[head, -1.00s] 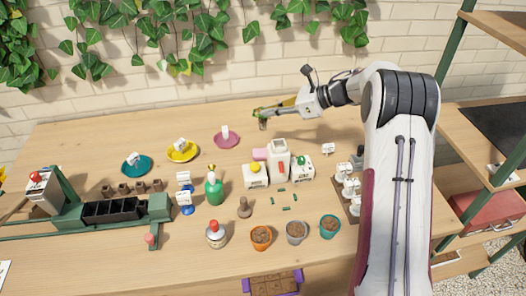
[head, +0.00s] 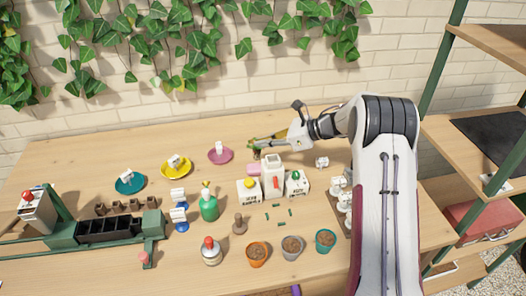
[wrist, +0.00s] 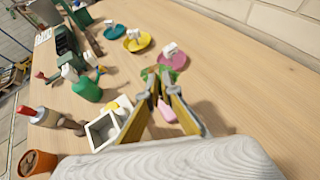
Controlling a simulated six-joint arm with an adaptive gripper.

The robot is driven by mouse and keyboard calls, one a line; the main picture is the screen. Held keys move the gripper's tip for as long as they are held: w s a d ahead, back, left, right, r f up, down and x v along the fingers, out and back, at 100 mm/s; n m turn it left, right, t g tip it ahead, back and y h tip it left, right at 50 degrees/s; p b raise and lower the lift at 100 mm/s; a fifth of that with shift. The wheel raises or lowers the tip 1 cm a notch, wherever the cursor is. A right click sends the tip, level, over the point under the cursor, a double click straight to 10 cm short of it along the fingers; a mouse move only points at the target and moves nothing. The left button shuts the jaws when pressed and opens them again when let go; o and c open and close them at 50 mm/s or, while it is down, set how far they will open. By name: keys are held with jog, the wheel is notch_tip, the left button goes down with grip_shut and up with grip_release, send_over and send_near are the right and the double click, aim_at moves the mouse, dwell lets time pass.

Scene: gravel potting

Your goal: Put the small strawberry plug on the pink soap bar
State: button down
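My gripper (head: 253,144) is above the back middle of the table. In the wrist view (wrist: 155,78) its yellow-sided fingers close around a small green leafy thing, apparently the small strawberry plug (wrist: 164,70). The leaves also show at the fingertips in the head view (head: 250,143); the plug's lower part is mostly hidden. The pink soap bar (head: 253,169) lies flat on the table just in front of the gripper, beside the white container. In the wrist view the soap (wrist: 166,111) shows partly between and below the fingers.
A white open container (head: 271,178) stands beside the soap, with a white box with a yellow top (head: 248,191) and another with a green top (head: 297,186) close by. A magenta saucer (head: 229,156) with a white tag stands to the left. The table right of the gripper is mostly clear.

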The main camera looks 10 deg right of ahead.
jog(key=shift+f, duration=1.9)
jog(key=shift+f, duration=0.1)
jog(key=c, duration=2.6)
grip_release()
jog(key=shift+o, duration=0.2)
jog(key=shift+d+r, duration=0.1)
jog(key=shift+r, duration=0.1)
jog(key=v, duration=1.1)
jog(key=shift+s+d, duration=0.2)
jog(key=shift+d, duration=0.15)
jog(key=shift+r, duration=0.2)
